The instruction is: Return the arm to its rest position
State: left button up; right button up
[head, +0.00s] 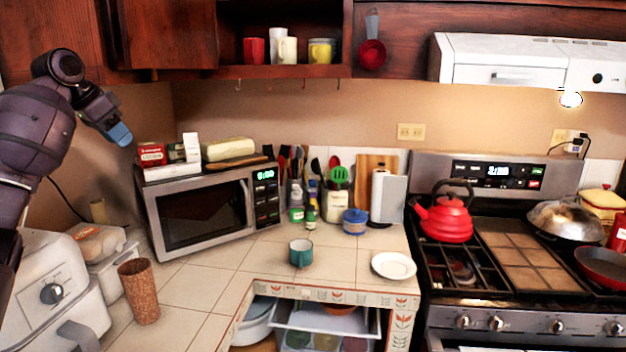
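My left arm comes in from the left edge and is raised high. Its gripper (119,132) hangs above and left of the microwave, in front of the back wall, with blue fingertips pointing down and right. The fingers overlap from this angle, so I cannot tell whether it is open or shut. No object shows below the fingertips. My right arm and gripper are not in view.
Near the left arm are the microwave (205,212) with boxes on top and an open upper cabinet (285,50). A teal mug (301,252) and white plate (393,265) sit on the counter. A red kettle (445,219) stands on the stove.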

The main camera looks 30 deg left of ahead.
pick_arm(q)
jog(key=d+f+g+y, duration=0.1)
jog(key=d+f, duration=0.3)
jog(key=f, duration=0.6)
jog(key=d+f+g, duration=0.2)
jog(key=d+f, duration=0.2)
jog(key=f, duration=0.6)
jog(key=d+f+g+y, duration=0.1)
jog(key=d+f, duration=0.3)
jog(key=f, duration=0.6)
jog(key=shift+m, duration=0.5)
jog(key=s+d+f, duration=0.3)
jog(key=d+f, duration=0.1)
jog(key=s+d+f, duration=0.3)
jog(key=f, duration=0.2)
jog(key=s+d+f, duration=0.3)
jog(key=d+f, duration=0.1)
jog(key=f, duration=0.1)
jog(key=shift+d, duration=0.3)
jog(key=s+d+f+n+t, duration=0.1)
jog(key=s+d+n, duration=0.2)
jog(key=s+d, duration=1.45)
jog(key=w+f+m+t+h, duration=0.1)
jog(key=w+f+t, duration=0.7)
jog(key=w+f, duration=0.1)
jog(key=shift+d+f, duration=0.35)
jog(key=shift+f, duration=0.5)
